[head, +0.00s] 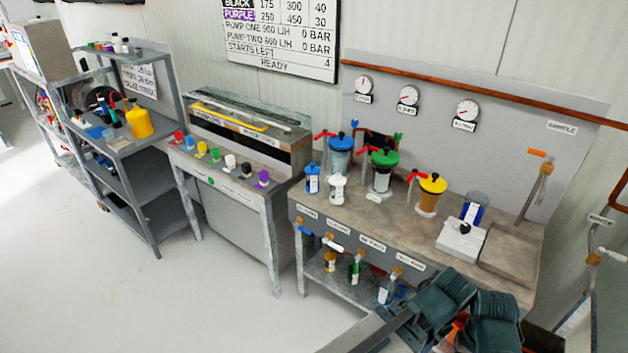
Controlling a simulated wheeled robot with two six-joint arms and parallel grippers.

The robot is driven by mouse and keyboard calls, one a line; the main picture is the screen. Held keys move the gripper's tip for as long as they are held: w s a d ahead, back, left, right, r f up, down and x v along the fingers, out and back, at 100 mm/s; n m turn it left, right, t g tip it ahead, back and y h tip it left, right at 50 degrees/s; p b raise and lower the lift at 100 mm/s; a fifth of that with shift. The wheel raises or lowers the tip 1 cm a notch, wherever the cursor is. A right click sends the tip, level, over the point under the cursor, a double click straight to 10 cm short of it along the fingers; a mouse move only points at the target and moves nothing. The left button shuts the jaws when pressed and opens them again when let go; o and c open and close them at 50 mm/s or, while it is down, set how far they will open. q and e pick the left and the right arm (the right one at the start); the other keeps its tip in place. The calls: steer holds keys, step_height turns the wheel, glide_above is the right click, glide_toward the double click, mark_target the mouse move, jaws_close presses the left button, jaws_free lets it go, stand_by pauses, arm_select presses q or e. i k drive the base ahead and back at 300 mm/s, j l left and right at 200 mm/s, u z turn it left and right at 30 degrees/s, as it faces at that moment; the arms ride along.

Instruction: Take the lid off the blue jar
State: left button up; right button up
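A clear jar with a blue lid (341,143) stands upright at the back left of the right-hand bench. The lid sits on top of the jar, and the jar's body (340,163) shows below it. A red-handled valve is beside it on the left. Dark teal and grey parts of my own arm fill the bottom right of the head view, in front of the bench and well apart from the jar.
A green-lidded jar (381,178) and a yellow-lidded jar (430,195) stand to the right of the blue one. A small blue-capped bottle (312,180) and a white bottle (337,188) stand in front. The bench front (330,214) is clear.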

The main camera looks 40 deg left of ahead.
mark_target(312, 170)
steer(key=u, duration=1.25)
steer(key=i+j+z, duration=0.2)
steer(key=i, duration=0.35)
steer(key=i+j+z, duration=0.2)
steer(key=i, duration=0.35)
steer(key=l, duration=0.1)
